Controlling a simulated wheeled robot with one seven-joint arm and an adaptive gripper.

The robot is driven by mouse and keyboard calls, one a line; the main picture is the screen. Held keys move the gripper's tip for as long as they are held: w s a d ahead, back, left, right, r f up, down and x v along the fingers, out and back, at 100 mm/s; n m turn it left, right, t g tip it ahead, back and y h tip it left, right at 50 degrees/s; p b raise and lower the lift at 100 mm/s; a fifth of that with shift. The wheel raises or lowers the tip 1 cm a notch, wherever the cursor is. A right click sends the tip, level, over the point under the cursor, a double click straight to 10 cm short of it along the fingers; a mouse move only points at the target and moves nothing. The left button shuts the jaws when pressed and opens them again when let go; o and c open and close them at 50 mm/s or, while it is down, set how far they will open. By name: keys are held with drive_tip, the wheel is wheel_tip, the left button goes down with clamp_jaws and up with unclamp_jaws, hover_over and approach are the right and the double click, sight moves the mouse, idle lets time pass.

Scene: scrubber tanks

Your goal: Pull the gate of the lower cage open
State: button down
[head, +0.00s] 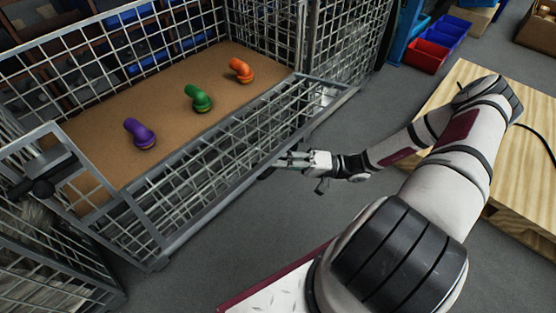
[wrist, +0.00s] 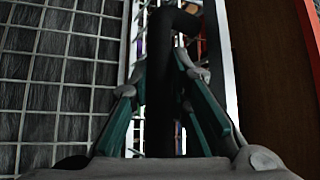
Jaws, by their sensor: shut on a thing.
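My gripper (head: 283,160) is at the front of the wire cage, just below the lower front rail. In the wrist view my gripper (wrist: 163,75) has its two teal-padded fingers on either side of a black handle bar (wrist: 165,45), shut on it. A wire mesh panel (wrist: 60,85), apparently part of the lower cage, stands left of the handle, with dark grey material behind it. In the head view the mesh front (head: 205,190) of the cage slants across the middle. The lower gate's full outline is hard to make out there, and my gripper partly hides the handle.
A black latch (head: 30,188) is at left. A wooden pallet (head: 460,90) is at right. Grey floor (head: 240,225) lies clear before the cage.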

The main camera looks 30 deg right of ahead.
drive_tip(key=c, duration=1.5)
unclamp_jaws()
drive_tip(key=shift+d, duration=0.1)
drive_tip(key=v, duration=1.2)
